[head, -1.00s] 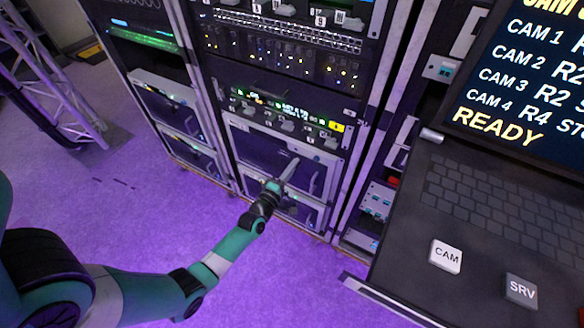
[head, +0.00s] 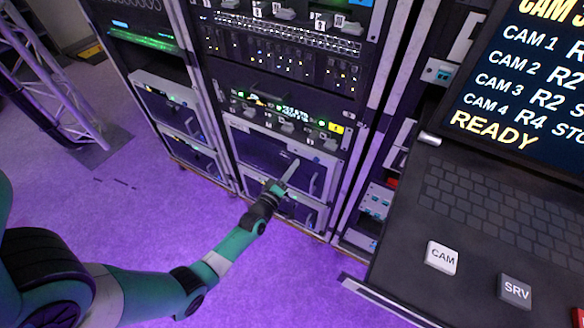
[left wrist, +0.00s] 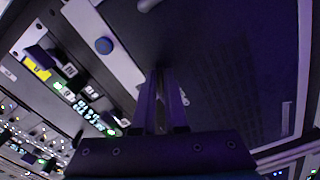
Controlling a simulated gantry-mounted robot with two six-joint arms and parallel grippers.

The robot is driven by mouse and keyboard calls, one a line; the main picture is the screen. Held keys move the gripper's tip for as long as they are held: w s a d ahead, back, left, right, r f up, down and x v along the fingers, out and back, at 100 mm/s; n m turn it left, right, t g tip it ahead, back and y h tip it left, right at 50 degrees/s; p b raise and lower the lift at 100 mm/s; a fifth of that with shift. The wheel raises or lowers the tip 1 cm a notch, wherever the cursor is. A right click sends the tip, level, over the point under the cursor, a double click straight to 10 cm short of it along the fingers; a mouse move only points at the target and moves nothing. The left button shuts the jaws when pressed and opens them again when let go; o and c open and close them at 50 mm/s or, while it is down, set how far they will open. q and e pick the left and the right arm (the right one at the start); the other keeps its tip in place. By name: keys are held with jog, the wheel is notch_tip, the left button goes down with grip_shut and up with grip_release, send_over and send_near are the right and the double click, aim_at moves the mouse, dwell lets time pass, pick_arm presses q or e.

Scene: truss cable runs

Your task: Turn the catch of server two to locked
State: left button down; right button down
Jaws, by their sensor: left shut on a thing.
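My left gripper (head: 290,168) reaches in front of a dark server front (head: 258,146) low in the middle rack. It also shows in the left wrist view (left wrist: 161,76), with its two fingers close together and their tips at the server front. It is shut on a small part there, which I take to be the catch; the fingers hide most of it, so I cannot read its turn position. I cannot make out a label naming this server as two. My right gripper is in neither view.
A row of lit connectors (head: 285,118) runs above the server. A second, similar unit (head: 305,214) sits below it. A laptop-like console (head: 490,200) with CAM (head: 442,257) and SRV (head: 516,291) keys stands at the right. A truss (head: 55,85) stands at the left. The purple floor is clear.

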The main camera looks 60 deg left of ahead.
pick_arm(q)
jog(key=m+p, duration=0.2)
jog(key=m, duration=1)
jog(key=shift+m, duration=0.4)
dwell(0.3)
jog(key=c, duration=1)
grip_release()
jog(key=shift+o, duration=0.2)
